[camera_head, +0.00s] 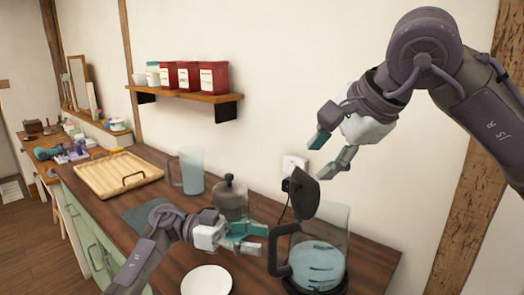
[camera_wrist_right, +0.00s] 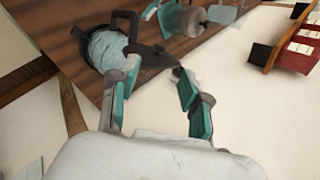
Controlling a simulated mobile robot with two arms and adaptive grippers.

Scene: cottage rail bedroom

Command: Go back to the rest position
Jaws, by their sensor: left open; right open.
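My right gripper (camera_head: 322,155) is open and empty, in the air above and behind the glass kettle (camera_head: 318,262). It also shows open in the right wrist view (camera_wrist_right: 158,92). The kettle has a black handle and bluish water inside, and stands on the wooden counter. Its black lid (camera_head: 304,194) is tilted up. The kettle also shows at the upper left of the right wrist view (camera_wrist_right: 104,50). My left gripper (camera_head: 262,238) is open, low over the counter left of the kettle; nothing shows between its fingers.
A glass pot with a dark lid (camera_head: 231,200) stands behind my left gripper. A pitcher of bluish water (camera_head: 191,170) and a wooden tray (camera_head: 90,183) are further back. A white plate (camera_head: 206,281) lies in front. A wall shelf (camera_head: 190,96) holds red canisters.

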